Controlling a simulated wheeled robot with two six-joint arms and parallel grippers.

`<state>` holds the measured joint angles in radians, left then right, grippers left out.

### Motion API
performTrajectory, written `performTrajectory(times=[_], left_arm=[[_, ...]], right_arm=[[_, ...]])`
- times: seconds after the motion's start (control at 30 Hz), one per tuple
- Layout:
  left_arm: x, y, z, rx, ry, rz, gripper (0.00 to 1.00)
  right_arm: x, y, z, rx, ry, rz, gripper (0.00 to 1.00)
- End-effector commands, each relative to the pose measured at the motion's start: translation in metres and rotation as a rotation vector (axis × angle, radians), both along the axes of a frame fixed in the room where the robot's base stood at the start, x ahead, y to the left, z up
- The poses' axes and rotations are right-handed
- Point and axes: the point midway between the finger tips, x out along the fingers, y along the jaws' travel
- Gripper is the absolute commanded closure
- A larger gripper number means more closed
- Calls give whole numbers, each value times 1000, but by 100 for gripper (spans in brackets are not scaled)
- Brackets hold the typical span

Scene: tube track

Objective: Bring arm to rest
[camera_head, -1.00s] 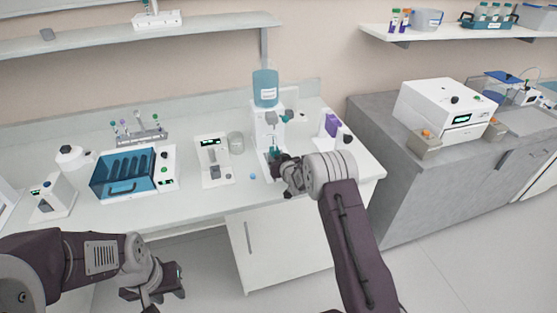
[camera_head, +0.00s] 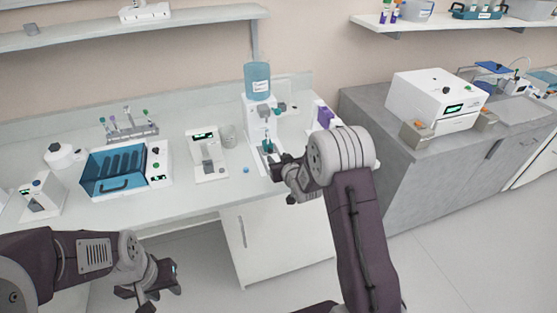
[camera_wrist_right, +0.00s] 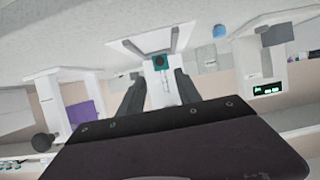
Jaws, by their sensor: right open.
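My right gripper (camera_head: 277,168) is at the bench's front edge, just in front of the white dispenser (camera_head: 262,125) with the blue bottle (camera_head: 257,82) on top. A small teal item (camera_head: 267,146) stands at the dispenser's foot, and it also shows in the right wrist view (camera_wrist_right: 160,62). In that view the right gripper (camera_wrist_right: 158,84) has its two dark fingers spread, with nothing held between them. My left gripper (camera_head: 165,278) hangs low at the lower left, in front of the bench and apart from everything on it. Its jaws are too unclear to judge.
On the bench (camera_head: 190,200) are a blue tube box (camera_head: 115,170), a white device with a display (camera_head: 207,155), a glass beaker (camera_head: 228,136), a small blue cap (camera_head: 246,170) and a purple-marked device (camera_head: 323,116). A white machine (camera_head: 435,95) stands on the grey counter at right. The floor in front is clear.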

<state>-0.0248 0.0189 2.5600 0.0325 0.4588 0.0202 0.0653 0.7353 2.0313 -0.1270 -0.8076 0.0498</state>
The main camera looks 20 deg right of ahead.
Motion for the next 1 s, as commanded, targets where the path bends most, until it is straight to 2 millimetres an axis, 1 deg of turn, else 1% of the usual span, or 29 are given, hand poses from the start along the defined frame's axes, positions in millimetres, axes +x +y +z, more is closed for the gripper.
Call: performTrajectory(times=[0.27, 0.33, 0.37, 0.43, 0.47, 0.5, 0.53, 0.57, 0.6, 0.67, 0.7, 0.77, 0.8, 0.87, 0.9, 1.0], left_arm=[[0, 0, 0, 0, 0, 0, 64], [0, 0, 0, 0, 0, 0, 64], [0, 0, 0, 0, 0, 0, 64], [0, 0, 0, 0, 0, 0, 64], [0, 0, 0, 0, 0, 0, 64], [0, 0, 0, 0, 0, 0, 64], [0, 0, 0, 0, 0, 0, 64], [0, 0, 0, 0, 0, 0, 64], [0, 0, 0, 0, 0, 0, 64], [0, 0, 0, 0, 0, 0, 64], [0, 0, 0, 0, 0, 0, 64], [0, 0, 0, 0, 0, 0, 64], [0, 0, 0, 0, 0, 0, 64], [0, 0, 0, 0, 0, 0, 64], [0, 0, 0, 0, 0, 0, 64], [0, 0, 0, 0, 0, 0, 64]], right_arm=[[1, 2, 1, 0, -2, 3, 60], [4, 5, 16, -2, -28, 9, 60], [6, 7, 28, -3, -49, 13, 60], [6, 14, 66, -5, -108, 23, 60], [1, 17, 85, -4, -128, 26, 60], [-10, 20, 101, -4, -121, 26, 60], [-22, 22, 106, -4, -89, 23, 60], [-37, 24, 105, -4, -41, 19, 60], [-60, 24, 99, -4, 42, 11, 60], [-102, 25, 80, -3, 196, -1, 60], [-129, 25, 65, -1, 296, -8, 60], [-170, 24, 43, 1, 445, -18, 60], [-197, 24, 29, 4, 542, -25, 60], [-236, 23, 9, 6, 683, -32, 60], [-259, 23, -1, 9, 769, -36, 60], [-306, 23, -20, 12, 946, -41, 60]])
